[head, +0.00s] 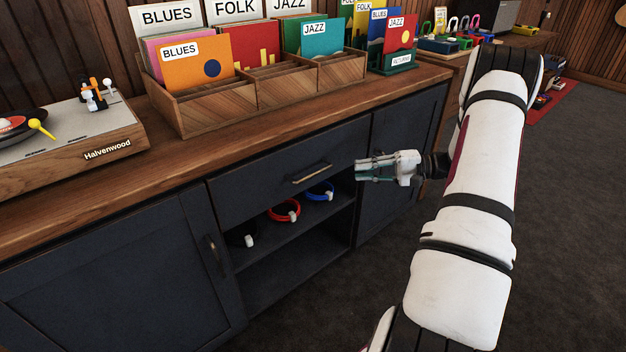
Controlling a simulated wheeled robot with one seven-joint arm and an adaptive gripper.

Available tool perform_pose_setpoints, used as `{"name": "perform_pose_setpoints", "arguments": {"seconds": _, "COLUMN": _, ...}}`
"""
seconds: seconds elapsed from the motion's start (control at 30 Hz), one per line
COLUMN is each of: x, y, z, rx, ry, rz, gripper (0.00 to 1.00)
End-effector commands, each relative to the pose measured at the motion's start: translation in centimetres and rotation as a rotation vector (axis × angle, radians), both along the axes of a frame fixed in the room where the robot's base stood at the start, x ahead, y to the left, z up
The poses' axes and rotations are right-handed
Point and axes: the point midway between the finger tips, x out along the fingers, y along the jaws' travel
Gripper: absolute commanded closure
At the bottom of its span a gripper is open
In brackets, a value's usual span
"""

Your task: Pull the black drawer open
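The black drawer (270,168) sits under the wooden counter top, above an open shelf. Its front looks flush with the cabinet, so it appears closed. A bar-shaped metal handle (312,173) is on the drawer front. My gripper (360,171) is to the right of the handle, near the drawer's right end, with its fingers pointing left. The two fingers look spread apart with nothing between them. The gripper appears apart from the handle; its exact distance from the drawer front is hard to tell.
Cabinet doors flank the drawer, the left door (120,278) and the right door (398,150). Red (284,210) and blue (320,191) ring-shaped items lie on the shelf below. A record crate (215,108) and a turntable (80,140) stand on the counter (240,140). The carpet in front is clear.

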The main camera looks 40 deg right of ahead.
Motion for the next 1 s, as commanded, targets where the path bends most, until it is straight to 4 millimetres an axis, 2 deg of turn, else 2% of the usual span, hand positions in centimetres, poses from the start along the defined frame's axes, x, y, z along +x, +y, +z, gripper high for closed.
{"name": "perform_pose_setpoints", "arguments": {"seconds": 0.17, "x": 1.5, "y": 1.7, "z": -0.3, "rx": 0.0, "ry": 0.001, "rz": 0.004, "gripper": 0.82}}
{"name": "perform_pose_setpoints", "arguments": {"seconds": 0.6, "x": 7.0, "y": 7.9, "z": -1.6, "rx": -0.001, "ry": 0.002, "rz": 0.005, "gripper": 0.82}}
{"name": "perform_pose_setpoints", "arguments": {"seconds": 0.8, "x": 8.6, "y": 9.5, "z": -1.8, "rx": -0.002, "ry": 0.002, "rz": 0.003, "gripper": 0.82}}
{"name": "perform_pose_setpoints", "arguments": {"seconds": 1.0, "x": 9.0, "y": 10.0, "z": -1.9, "rx": -0.002, "ry": 0.002, "rz": 0.003, "gripper": 0.82}}
